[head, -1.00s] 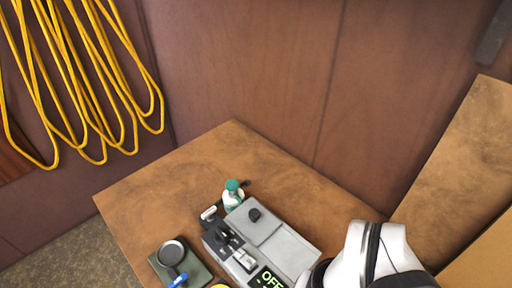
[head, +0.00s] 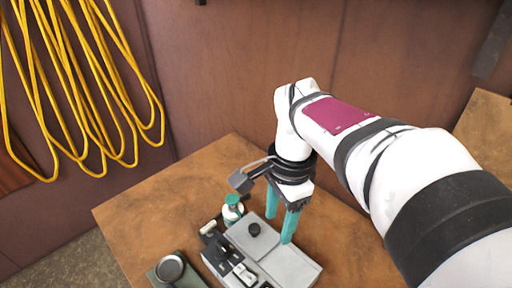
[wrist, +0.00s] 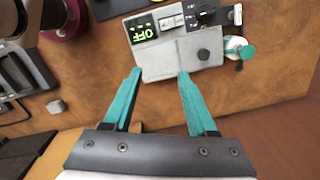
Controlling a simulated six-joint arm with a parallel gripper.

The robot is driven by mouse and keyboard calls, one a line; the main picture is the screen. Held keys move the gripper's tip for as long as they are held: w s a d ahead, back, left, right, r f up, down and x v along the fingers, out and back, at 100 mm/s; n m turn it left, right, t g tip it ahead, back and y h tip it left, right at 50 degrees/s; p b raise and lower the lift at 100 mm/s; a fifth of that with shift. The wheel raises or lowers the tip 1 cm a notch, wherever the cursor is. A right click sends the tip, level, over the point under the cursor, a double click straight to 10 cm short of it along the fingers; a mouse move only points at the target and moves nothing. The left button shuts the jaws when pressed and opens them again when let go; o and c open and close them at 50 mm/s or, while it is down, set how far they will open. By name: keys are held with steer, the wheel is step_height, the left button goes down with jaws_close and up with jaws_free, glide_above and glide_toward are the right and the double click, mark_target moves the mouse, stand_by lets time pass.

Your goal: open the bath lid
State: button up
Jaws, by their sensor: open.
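A grey box-shaped bath unit (head: 292,268) stands on the brown worktop. Its flat grey lid (head: 240,233) carries a round black knob (head: 254,230) and looks shut. In the wrist view the lid (wrist: 188,61) and knob (wrist: 204,54) are near the top, beside a display (wrist: 143,32) reading OFF. My gripper (head: 279,228) has two teal fingers, spread apart and empty, above the unit just right of the knob. In the wrist view my gripper (wrist: 160,72) points at the unit's near edge, with the knob to the right of the right fingertip.
A small white bottle with a green cap (head: 232,208) stands close beside the unit. A dark device with a round dish (head: 171,268) is at the front left. Yellow cable (head: 85,90) hangs on the wall. The worktop's back left (head: 165,195) is clear.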

mark_target(254, 227)
steer(key=shift+o, duration=0.5)
steer(key=w+a+f+m, duration=0.2)
steer(key=w+a+m, duration=0.2)
steer(key=w, duration=0.6)
steer(key=shift+w+a+m+h, duration=0.2)
steer(key=shift+a+m+h, duration=0.15)
steer(key=shift+m+h, duration=0.05)
step_height(254, 227, down, 16)
steer(key=shift+w+r, duration=0.1)
steer(key=shift+r, duration=0.1)
jaws_close()
